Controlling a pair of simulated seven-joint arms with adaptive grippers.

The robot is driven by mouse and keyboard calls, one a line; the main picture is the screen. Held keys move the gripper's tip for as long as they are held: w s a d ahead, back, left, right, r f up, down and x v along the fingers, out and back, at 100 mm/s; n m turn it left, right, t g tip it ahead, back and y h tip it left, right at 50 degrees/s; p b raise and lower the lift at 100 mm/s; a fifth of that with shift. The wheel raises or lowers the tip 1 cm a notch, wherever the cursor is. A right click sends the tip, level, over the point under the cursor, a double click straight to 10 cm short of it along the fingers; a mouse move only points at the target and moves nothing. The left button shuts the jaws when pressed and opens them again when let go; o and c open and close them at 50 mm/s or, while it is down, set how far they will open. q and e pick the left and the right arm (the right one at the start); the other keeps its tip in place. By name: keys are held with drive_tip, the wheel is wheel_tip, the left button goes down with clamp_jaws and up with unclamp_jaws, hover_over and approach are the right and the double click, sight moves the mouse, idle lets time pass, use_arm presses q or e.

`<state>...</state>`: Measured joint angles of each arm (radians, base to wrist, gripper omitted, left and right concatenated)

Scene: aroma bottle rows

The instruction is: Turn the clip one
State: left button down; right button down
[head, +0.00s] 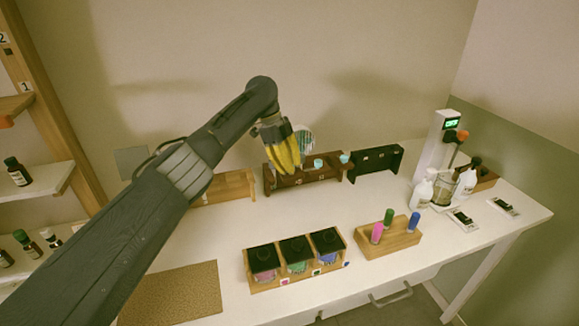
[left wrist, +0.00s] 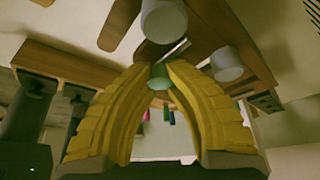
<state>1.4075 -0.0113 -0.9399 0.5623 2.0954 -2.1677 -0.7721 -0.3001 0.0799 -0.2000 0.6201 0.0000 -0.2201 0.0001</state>
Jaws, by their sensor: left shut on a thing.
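My left gripper (head: 290,170), with yellow fingers, is over the left part of the dark brown rack (head: 325,174) at the back of the table. In the left wrist view its fingers (left wrist: 160,70) are shut on a small pale green piece (left wrist: 158,82). I cannot tell for sure whether this piece is clip one. The fingers hide it in the head view. Two light blue pieces, one (head: 318,163) and another (head: 344,158), show on the rack to the right of the fingers. My right gripper is not in view.
A black rack (head: 376,163) stands to the right and a light wooden stand (head: 232,187) to the left. In front are a wooden box (head: 300,279) with dark-topped bottles and a wooden block (head: 390,239) with coloured pegs. White bottles (head: 422,193) stand at right. The table's middle is clear.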

use_arm(q)
drive_tip(key=shift+d, duration=0.25)
drive_tip(key=c, duration=1.4)
unclamp_jaws()
drive_tip(key=shift+s, duration=0.1)
drive_tip(key=shift+o, duration=1.1)
drive_tip(key=shift+a, duration=0.1)
drive_tip(key=v, duration=0.7)
drive_tip(key=shift+r, duration=0.2)
drive_tip(key=shift+a, duration=0.1)
